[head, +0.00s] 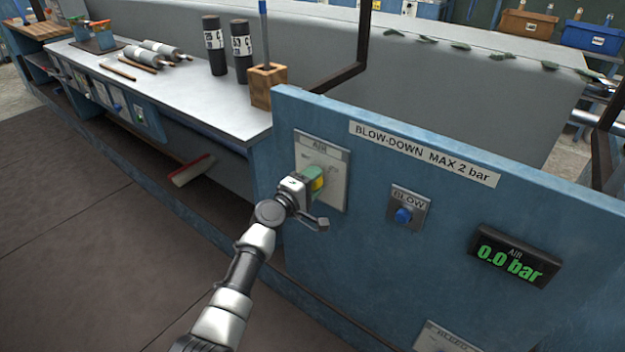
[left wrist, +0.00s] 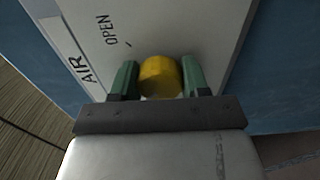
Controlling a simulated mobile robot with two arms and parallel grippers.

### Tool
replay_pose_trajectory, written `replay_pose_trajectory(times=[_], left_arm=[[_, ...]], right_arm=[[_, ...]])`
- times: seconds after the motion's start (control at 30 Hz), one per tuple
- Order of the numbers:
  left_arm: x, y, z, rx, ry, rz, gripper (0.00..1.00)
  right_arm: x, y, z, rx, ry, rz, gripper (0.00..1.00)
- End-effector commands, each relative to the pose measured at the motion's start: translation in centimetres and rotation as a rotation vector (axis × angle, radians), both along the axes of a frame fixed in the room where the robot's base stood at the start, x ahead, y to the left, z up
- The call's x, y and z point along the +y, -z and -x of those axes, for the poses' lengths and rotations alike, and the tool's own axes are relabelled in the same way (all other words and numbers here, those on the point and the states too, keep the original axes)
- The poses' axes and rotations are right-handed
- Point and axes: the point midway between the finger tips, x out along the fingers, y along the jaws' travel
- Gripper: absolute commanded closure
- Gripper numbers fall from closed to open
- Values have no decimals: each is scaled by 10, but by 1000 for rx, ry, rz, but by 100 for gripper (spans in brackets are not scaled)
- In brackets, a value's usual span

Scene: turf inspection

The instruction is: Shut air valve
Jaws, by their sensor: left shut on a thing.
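The air valve is a yellow knob (head: 319,184) on a light plate marked AIR (head: 335,160), set in the blue panel. My left gripper (head: 311,180) is at the knob, with its green fingers on either side of it. In the left wrist view the yellow knob (left wrist: 160,76) sits between the two green fingers of the left gripper (left wrist: 158,82), and the word OPEN shows on the plate above and left of it. The gripper is shut on the knob and hides much of it in the head view. My right gripper is not in view.
A label (head: 424,153) says BLOW-DOWN MAX 2 bar. A wooden block (head: 266,86) and dark cylinders (head: 214,47) stand on the bench behind.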

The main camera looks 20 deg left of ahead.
Motion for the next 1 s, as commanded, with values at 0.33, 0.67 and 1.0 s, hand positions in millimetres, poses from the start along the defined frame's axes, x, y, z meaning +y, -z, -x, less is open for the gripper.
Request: replay_pose_trajectory(times=[0.33,0.67,1.0], left_arm=[[-5,0,1,0,11,2,33],[-1,0,2,0,4,0,29],[16,-2,55,1,6,-3,29]], right_arm=[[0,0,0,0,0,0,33],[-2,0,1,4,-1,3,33],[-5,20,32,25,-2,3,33]])
